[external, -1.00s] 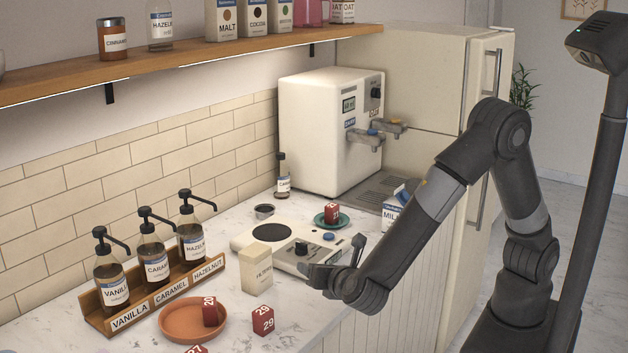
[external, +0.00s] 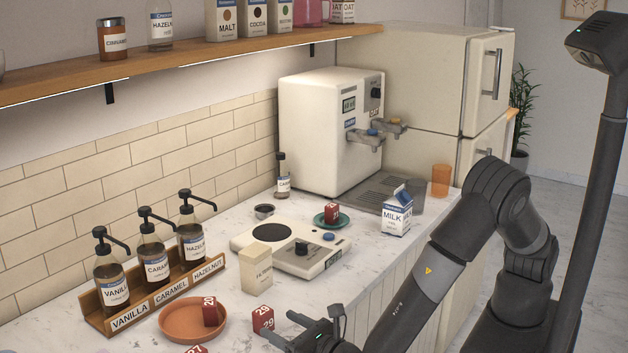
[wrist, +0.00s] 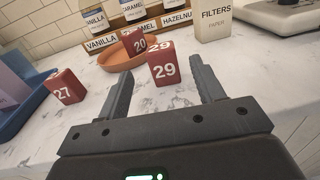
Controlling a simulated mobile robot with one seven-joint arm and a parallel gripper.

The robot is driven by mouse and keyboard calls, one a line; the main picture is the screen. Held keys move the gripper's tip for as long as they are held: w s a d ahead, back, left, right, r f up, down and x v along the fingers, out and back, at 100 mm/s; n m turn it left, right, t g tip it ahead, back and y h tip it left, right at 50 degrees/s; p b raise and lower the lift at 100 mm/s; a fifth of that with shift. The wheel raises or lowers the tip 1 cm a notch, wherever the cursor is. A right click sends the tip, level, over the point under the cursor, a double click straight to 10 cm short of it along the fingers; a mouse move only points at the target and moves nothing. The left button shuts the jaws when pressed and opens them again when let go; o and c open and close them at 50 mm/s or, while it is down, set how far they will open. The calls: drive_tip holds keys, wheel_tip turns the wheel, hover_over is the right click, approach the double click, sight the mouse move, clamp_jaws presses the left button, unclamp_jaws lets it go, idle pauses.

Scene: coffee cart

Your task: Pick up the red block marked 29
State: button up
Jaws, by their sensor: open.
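The red block marked 29 (external: 263,319) stands on the marble counter, just right of the terracotta dish. In the wrist view the block (wrist: 163,66) is ahead of my gripper (wrist: 160,85), between the lines of its two fingers and beyond or near their tips. My gripper (external: 297,328) is open and empty, low over the counter just to the right of the block. Whether a finger touches the block cannot be told.
The terracotta dish (wrist: 112,60) holds a red block marked 20 (wrist: 138,43). A block marked 27 (wrist: 66,88) stands at the left beside a blue tray (wrist: 30,108). The filters box (external: 257,270) and hot plate (external: 255,236) stand behind. Syrup bottles line the wall.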

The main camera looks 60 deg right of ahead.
sight(268, 314)
drive_tip(key=w, duration=0.5)
drive_tip(key=shift+d+r, duration=0.35)
drive_tip(key=shift+c, duration=0.4)
drive_tip(key=c, duration=1)
drive_tip(key=shift+r, duration=0.1)
